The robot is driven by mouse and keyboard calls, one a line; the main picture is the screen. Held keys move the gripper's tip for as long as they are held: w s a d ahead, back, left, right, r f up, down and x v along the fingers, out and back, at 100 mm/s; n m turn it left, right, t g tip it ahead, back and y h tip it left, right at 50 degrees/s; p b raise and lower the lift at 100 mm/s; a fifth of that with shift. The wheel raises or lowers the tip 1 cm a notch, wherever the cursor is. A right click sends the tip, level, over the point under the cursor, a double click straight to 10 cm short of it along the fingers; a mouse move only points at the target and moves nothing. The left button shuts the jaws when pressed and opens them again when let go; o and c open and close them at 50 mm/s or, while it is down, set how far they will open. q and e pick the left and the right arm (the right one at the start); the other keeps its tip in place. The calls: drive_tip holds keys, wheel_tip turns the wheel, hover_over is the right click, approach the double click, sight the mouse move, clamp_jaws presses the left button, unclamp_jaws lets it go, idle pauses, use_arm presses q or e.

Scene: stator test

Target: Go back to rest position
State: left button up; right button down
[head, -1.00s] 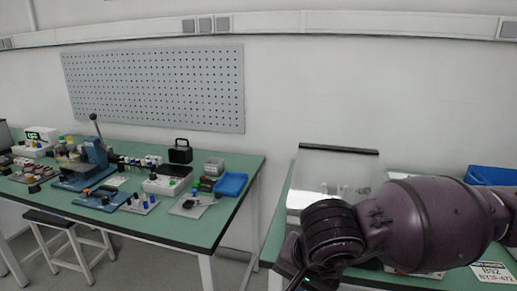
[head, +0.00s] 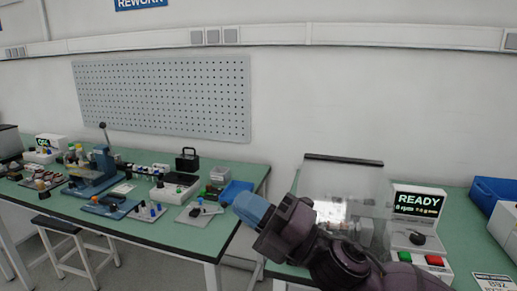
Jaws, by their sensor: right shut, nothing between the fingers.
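My right gripper (head: 252,209) has blue fingers that are shut with nothing between them. It points up and to the left, in front of the gap between the two green benches. My dark purple right arm comes in from the bottom right and crosses the front of the right bench (head: 460,232). It partly hides a station with a clear upright cover (head: 338,187). My left gripper is out of view.
A tester with a lit READY display (head: 418,204) stands beside the cover. A blue bin (head: 494,190) is at the far right. The left bench (head: 215,240) holds a blue lever press (head: 103,165), a blue tray (head: 236,190) and several small parts. A stool (head: 62,226) stands before it.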

drive_tip(key=w+d+f+m+t+h, duration=0.5)
drive_tip(key=d+f+m+t+h, duration=0.45)
drive_tip(key=m, duration=0.75)
drive_tip(key=s+d+f+m+g+h+p, duration=0.1)
drive_tip(key=d+f+m+h, duration=0.25)
drive_tip(key=f, duration=0.35)
drive_tip(key=s+d+f+m+g+h, duration=0.1)
drive_tip(key=s+d+f+m+h, duration=0.15)
drive_tip(key=d+f+m, duration=0.35)
drive_tip(key=s+d+f+m+g+h, duration=0.2)
drive_tip(key=s+d+f, duration=0.3)
drive_tip(key=s+f, duration=0.5)
drive_tip(key=s+d+f+m+g+h+p, duration=0.1)
drive_tip(key=s+d+f+m+g+h, duration=0.2)
drive_tip(key=s+f, duration=0.7)
drive_tip(key=s+d+h, duration=0.1)
drive_tip(key=s+d, duration=0.1)
drive_tip(key=shift+s, duration=0.3)
